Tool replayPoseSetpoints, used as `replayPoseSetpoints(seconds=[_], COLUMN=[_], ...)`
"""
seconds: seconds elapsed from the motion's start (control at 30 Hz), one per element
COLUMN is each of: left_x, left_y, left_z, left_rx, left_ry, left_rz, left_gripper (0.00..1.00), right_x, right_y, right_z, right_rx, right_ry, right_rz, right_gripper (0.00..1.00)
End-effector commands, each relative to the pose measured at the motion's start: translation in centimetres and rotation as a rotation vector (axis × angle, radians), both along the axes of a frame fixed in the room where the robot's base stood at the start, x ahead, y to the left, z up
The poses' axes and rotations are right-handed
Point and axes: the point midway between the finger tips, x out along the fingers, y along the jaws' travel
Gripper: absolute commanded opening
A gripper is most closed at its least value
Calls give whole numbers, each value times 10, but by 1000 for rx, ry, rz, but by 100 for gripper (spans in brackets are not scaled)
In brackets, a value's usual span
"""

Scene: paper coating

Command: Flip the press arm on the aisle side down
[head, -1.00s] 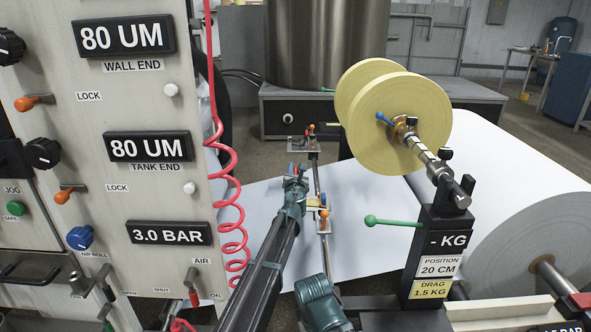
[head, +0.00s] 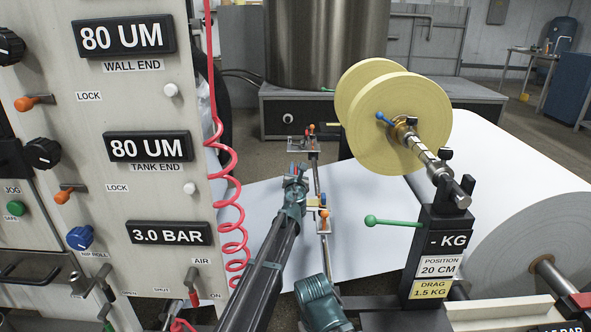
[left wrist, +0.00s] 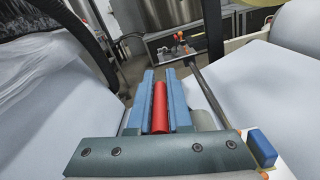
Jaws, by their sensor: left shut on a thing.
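My left gripper (head: 296,172) is at the middle of the head view, beside the thin metal bar (head: 322,245). In the left wrist view its two blue fingers (left wrist: 160,105) are shut around a red cylindrical grip (left wrist: 160,108). A bit of red also shows between the fingertips in the head view. The grip looks like the press arm's handle, but its joint to the bar is hidden by my gripper. A small mount with an orange knob (head: 324,214) sits on the bar just right of my gripper.
A second mount with an orange knob (head: 311,129) stands farther back. Cream roll discs (head: 400,120) and a black post with a green lever (head: 392,222) stand right. A control panel (head: 100,100) and red coiled hose (head: 232,240) stand left.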

Motion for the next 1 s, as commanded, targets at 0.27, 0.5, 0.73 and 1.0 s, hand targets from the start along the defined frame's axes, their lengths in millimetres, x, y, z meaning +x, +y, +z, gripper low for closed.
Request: replayPoseSetpoints(seconds=[0.27, 0.5, 0.73, 1.0], left_x=[0, 0, 0, 0], left_y=[0, 0, -5, -21], left_z=[0, 0, -3, -12], left_rx=[0, 0, 44, 220], left_ry=[0, 0, 0, -1], left_rz=[0, 0, 0, -1], left_gripper=[0, 0, 0, 0], right_x=[0, 0, 0, 0], right_y=[0, 0, 0, 0], right_z=[0, 0, -3, -12], right_rx=[0, 0, 0, -2], right_ry=[0, 0, 0, -1], right_rz=[0, 0, 0, 1], right_gripper=[0, 0, 0, 0])
